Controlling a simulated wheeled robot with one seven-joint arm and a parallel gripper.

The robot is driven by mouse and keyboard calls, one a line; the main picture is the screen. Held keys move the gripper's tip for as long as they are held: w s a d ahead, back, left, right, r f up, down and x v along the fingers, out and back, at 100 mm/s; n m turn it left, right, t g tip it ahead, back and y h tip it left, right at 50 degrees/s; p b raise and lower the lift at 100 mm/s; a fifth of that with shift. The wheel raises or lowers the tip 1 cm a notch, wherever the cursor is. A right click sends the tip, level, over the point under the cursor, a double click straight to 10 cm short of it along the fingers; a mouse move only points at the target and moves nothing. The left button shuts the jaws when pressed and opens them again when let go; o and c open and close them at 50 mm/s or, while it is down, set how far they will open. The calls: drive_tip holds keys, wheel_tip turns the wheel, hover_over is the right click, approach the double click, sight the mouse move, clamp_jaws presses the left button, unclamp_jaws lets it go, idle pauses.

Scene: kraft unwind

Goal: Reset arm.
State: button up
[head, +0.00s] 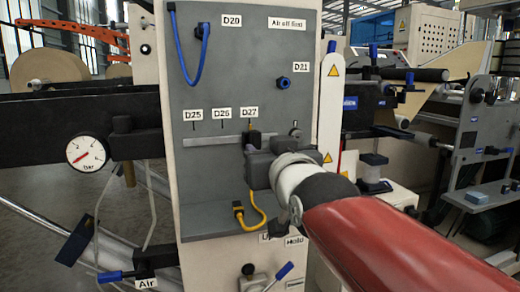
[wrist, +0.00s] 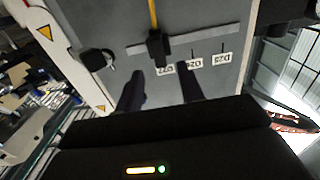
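My gripper (head: 256,166) is in front of the grey panel (head: 215,90), just below the slotted rail and the D27 label, at the end of my red arm. In the wrist view, where the panel appears upside down, my gripper (wrist: 161,76) has its two dark fingers spread apart with nothing visible between them. A dark connector (wrist: 157,47) with a yellow cable sits at the rail beyond the fingertips, apart from them. In the head view the fingertips are hidden behind the gripper body.
A yellow cable (head: 257,212) hangs by the panel's lower ledge. A blue cable (head: 186,72) loops near D20, and a blue fitting (head: 283,82) sits below D21. A pressure gauge (head: 87,152) and blue-handled air valve (head: 115,275) are left. Machinery (head: 480,140) stands right.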

drive_tip(key=shift+v, duration=1.05)
drive_tip(key=s+d+f+m+g+h, duration=0.1)
drive_tip(key=s+d+f+g, duration=0.3)
drive_tip(key=f, duration=0.5)
drive_tip(key=s+d+f+m+g+h+p, duration=0.1)
drive_tip(key=s+d+f+g+h, duration=0.1)
drive_tip(key=s+d+f+g, duration=0.2)
drive_tip(key=s+d+f+m+g+h+p, duration=0.1)
drive_tip(key=s+d+f+g+h, duration=0.1)
drive_tip(key=s+d+f, duration=0.3)
drive_tip(key=s+f+g, duration=0.1)
drive_tip(key=s+f, duration=0.3)
drive_tip(key=f, duration=0.5)
drive_tip(key=shift+s+g, duration=0.25)
drive_tip(key=shift+g, duration=0.15)
